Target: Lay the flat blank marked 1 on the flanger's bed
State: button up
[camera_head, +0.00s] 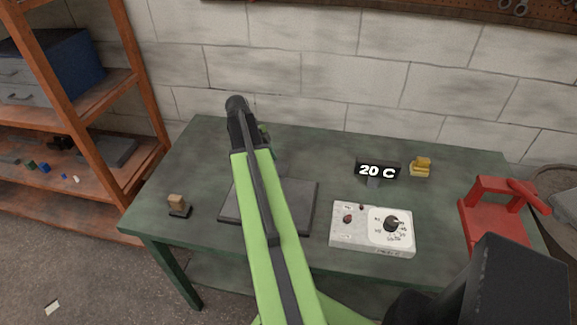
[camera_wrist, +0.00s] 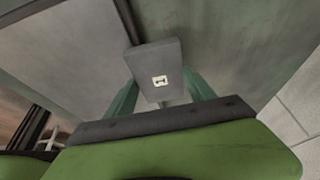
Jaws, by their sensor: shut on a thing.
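The grey flat blank (camera_wrist: 155,55), marked 1, shows in the wrist view between the two green fingers of my gripper (camera_wrist: 160,88). My gripper is shut on it. In the head view my arm reaches over the bench; its dark end hides most of the gripper, and I cannot make out the blank there. A red machine with a handle (camera_head: 490,213), which looks like the flanger, stands at the right of the bench, well apart from my gripper. My own dark part covers some of its lower side, and its bed is not clear.
On the green bench (camera_head: 190,160) are a dark flat plate (camera_head: 298,203) under my arm, a white control box (camera_head: 345,240), a "20 C" display (camera_head: 377,170), a yellow object (camera_head: 420,167) and a small wooden-topped piece (camera_head: 177,203). Orange shelves (camera_head: 103,93) stand left; a block wall is behind.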

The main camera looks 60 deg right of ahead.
jog(key=w+a, duration=0.2)
jog(key=w, duration=0.4)
jog(key=w+a, duration=0.3)
jog(key=w, duration=0.4)
jog(key=w+a, duration=0.2)
jog(key=w, duration=0.4)
jog(key=shift+w+a, duration=0.15)
jog(key=shift+a, duration=0.1)
notch_tip(320, 180, up, 8)
jog(key=p, duration=0.8)
notch_tip(320, 180, down, 8)
jog(key=b, duration=0.8)
jog(key=shift+f, duration=0.15)
notch_tip(320, 180, up, 8)
jog(key=p, duration=0.8)
notch_tip(320, 180, down, 8)
jog(key=b, duration=0.8)
jog(key=shift+r+p, duration=3.85)
jog(key=shift+r, duration=0.15)
notch_tip(320, 180, down, 8)
jog(key=b, duration=0.8)
jog(key=shift+r, duration=0.1)
